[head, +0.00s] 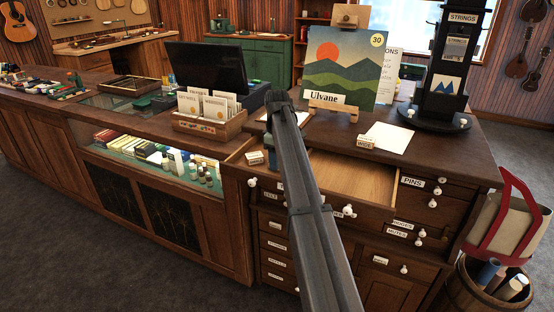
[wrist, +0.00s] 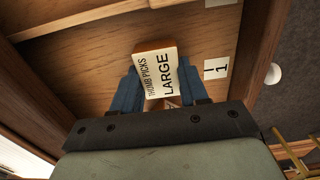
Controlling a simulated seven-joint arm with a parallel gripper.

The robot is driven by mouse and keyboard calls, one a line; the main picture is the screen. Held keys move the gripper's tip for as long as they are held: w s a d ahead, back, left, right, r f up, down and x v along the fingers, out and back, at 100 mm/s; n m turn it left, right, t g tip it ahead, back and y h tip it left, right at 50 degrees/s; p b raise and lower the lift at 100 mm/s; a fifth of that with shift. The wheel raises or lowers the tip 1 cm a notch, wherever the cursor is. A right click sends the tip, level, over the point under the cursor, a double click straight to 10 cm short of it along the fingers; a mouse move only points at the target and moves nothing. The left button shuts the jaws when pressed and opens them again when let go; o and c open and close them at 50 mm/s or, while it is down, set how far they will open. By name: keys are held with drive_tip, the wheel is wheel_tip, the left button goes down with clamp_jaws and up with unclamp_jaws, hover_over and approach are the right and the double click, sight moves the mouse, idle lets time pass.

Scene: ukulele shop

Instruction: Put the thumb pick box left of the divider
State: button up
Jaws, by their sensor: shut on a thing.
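The thumb pick box (wrist: 164,75), a small wooden block with a white "THUMB PICKS LARGE" label, sits between the blue fingers of my gripper (wrist: 165,92) in the wrist view. The gripper is shut on it. Beneath is the bare wooden floor of the open drawer (head: 352,178). A wooden strip (wrist: 75,19) runs across the upper left of the wrist view; I cannot tell if it is the divider or a wall. In the head view my arm hides part of the drawer. A small labelled block (head: 254,157) shows beside the fingers; its label is unreadable.
A "WIDE" labelled block (head: 365,142) and a paper sheet (head: 387,137) lie on the counter behind the drawer. A wooden card box (head: 209,124) stands to the left, and a picture (head: 342,68) stands behind. In the wrist view, a "1" label (wrist: 216,68) and a knob (wrist: 273,74) are at right.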

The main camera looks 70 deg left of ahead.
drive_tip(key=shift+f, duration=0.15)
drive_tip(key=o, duration=1)
wheel_tip(320, 180, up, 12)
drive_tip(key=shift+r, duration=0.2)
